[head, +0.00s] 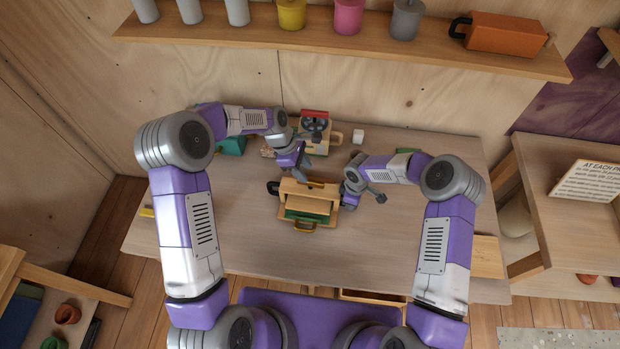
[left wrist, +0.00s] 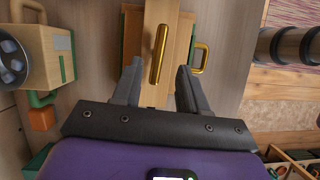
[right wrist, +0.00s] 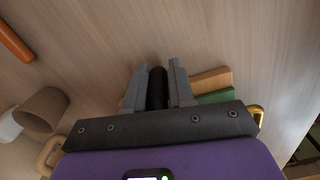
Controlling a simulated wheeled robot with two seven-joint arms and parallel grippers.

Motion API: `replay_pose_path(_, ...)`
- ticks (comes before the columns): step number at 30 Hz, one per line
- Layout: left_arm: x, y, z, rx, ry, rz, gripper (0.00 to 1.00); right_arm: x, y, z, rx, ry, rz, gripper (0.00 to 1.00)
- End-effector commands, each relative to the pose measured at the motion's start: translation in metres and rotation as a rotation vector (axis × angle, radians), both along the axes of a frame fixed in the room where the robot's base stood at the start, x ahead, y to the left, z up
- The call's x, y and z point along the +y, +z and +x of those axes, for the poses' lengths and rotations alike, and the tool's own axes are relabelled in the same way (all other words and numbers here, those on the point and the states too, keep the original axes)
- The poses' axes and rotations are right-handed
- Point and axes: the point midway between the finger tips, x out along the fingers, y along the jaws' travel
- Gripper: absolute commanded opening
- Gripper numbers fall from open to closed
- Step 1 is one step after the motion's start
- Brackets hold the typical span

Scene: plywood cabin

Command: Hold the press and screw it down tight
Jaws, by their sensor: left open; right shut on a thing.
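The press (head: 293,199) is a wooden block with green parts, standing on the table in the middle of the head view. A brass bar (left wrist: 159,54) lies across its top. In the left wrist view the bar is ahead of and between the fingers of my left gripper (left wrist: 155,80), which is open and empty above the press. My right gripper (right wrist: 157,72) is shut on a black handle (right wrist: 157,90) at the press's side. The handle's far end is hidden by the gripper. A brass loop (head: 303,227) is on the press's near side.
A wooden device with a red top and dark wheel (head: 314,124) stands behind the press, close to my left arm. The table (head: 235,235) is clear at the front. A shelf with several cups (head: 350,53) runs above.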

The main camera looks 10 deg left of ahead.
Motion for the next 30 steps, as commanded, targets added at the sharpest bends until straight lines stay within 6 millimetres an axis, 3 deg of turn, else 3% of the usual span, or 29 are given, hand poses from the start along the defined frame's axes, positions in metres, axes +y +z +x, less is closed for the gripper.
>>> replay_pose_path(3, -0.009, -0.023, -0.001, 0.003, 0.000, -0.001, 0.43, 0.000, 0.000, 0.000, 0.000, -0.002, 0.001, 0.00)
replay_pose_path(9, -0.019, -0.046, -0.002, 0.001, 0.001, 0.000, 0.43, 0.000, 0.000, 0.000, -0.001, -0.002, 0.001, 0.00)
replay_pose_path(21, -0.022, -0.053, -0.002, -0.002, 0.001, 0.000, 0.43, 0.000, 0.000, 0.000, -0.001, -0.002, 0.001, 0.00)
replay_pose_path(30, -0.022, -0.053, -0.002, -0.001, 0.000, 0.000, 0.00, 0.000, 0.000, 0.001, -0.001, -0.003, 0.001, 0.00)
